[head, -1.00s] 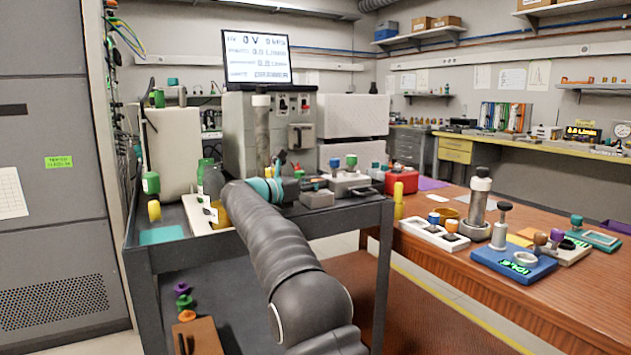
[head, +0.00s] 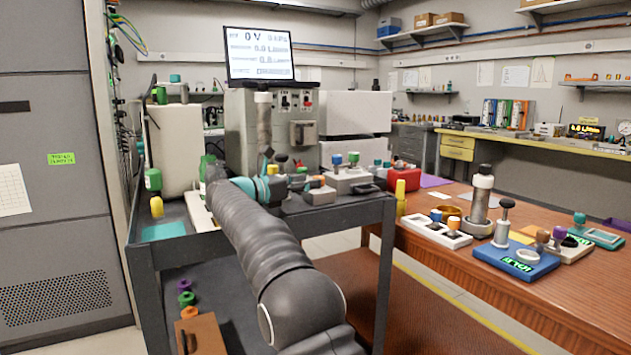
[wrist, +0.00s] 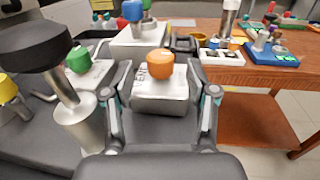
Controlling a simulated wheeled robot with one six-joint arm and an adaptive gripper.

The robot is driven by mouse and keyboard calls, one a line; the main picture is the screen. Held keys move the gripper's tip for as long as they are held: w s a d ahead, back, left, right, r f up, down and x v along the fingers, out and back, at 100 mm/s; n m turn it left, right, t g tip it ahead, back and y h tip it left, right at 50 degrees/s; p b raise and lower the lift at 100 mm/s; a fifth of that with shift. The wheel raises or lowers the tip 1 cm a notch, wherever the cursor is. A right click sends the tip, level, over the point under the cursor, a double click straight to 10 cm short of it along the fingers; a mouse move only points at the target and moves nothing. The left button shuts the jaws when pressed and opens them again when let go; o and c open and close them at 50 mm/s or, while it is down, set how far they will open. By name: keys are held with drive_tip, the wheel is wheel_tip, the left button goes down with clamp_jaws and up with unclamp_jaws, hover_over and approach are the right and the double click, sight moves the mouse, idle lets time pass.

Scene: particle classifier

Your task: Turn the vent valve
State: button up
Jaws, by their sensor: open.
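The vent valve is an orange knob (wrist: 159,65) on a grey block (wrist: 160,98) with partly readable lettering on its label, in the middle of the wrist view. In the head view, the block (head: 319,196) sits near the cart's front edge, just right of my gripper (head: 289,184). In the wrist view, my gripper (wrist: 160,72) is open, its fingers on the left and right of the knob and block. The fingers look apart from the knob; contact with the block cannot be told. Nothing is held.
A black-topped metal post (wrist: 72,90) stands close on the left in the wrist view. A green knob (wrist: 79,60) is also left, and a blue knob (wrist: 132,11) is behind the valve. A wooden table (head: 450,275) with several devices is to the right.

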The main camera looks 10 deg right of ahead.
drive_tip(key=v, duration=0.8)
